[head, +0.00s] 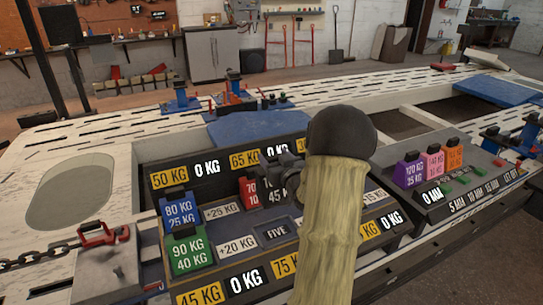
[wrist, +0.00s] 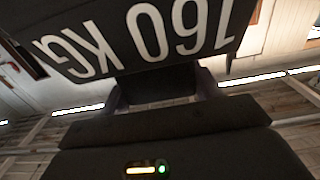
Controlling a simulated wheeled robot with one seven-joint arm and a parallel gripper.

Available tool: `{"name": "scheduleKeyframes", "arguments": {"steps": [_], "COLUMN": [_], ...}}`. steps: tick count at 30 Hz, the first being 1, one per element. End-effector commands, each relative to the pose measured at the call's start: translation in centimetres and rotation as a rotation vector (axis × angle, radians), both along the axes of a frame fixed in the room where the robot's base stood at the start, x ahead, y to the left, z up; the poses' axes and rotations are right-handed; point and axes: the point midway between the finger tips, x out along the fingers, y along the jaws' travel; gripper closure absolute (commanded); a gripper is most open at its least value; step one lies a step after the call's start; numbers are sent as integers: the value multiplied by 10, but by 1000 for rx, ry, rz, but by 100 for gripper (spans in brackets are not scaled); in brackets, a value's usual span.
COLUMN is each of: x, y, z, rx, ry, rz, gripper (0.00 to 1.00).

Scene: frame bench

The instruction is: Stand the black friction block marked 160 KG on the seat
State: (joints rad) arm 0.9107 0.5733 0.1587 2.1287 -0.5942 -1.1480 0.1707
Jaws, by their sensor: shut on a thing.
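The black friction block (wrist: 150,35) fills the top of the wrist view, its white 160 KG lettering upside down in the picture. My gripper (wrist: 158,88) is shut on its narrower dark part, with a finger on each side. The block's far end runs out of the wrist view, so I cannot tell whether it touches anything. In the head view my arm hides much of the middle of the board, and I cannot make out the held block there. No place is clearly marked as the seat; a dark recess labelled FIVE (head: 278,232) lies left of my arm.
A green block (head: 189,254), a blue block (head: 178,212) and a red block (head: 249,191) stand on the labelled board. Purple (head: 409,172), pink and orange blocks stand on a rack at right. A red clamp with chain (head: 103,235) is at left. The white slotted bench (head: 120,130) has clear stretches.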

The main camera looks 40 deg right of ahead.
Motion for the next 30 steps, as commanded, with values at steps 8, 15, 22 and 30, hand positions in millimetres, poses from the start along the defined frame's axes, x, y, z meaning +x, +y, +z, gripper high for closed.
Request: {"name": "scheduleKeyframes", "arguments": {"steps": [8, 15, 22, 30], "x": [1, 1, 1, 2], "y": [0, 0, 1, 2], "z": [-1, -17, -37, -61], "rx": [-2, -2, -3, -2], "ry": [-5, -4, -4, -4], "rz": [1, 1, 3, 4], "gripper": [100, 100, 100, 100]}}
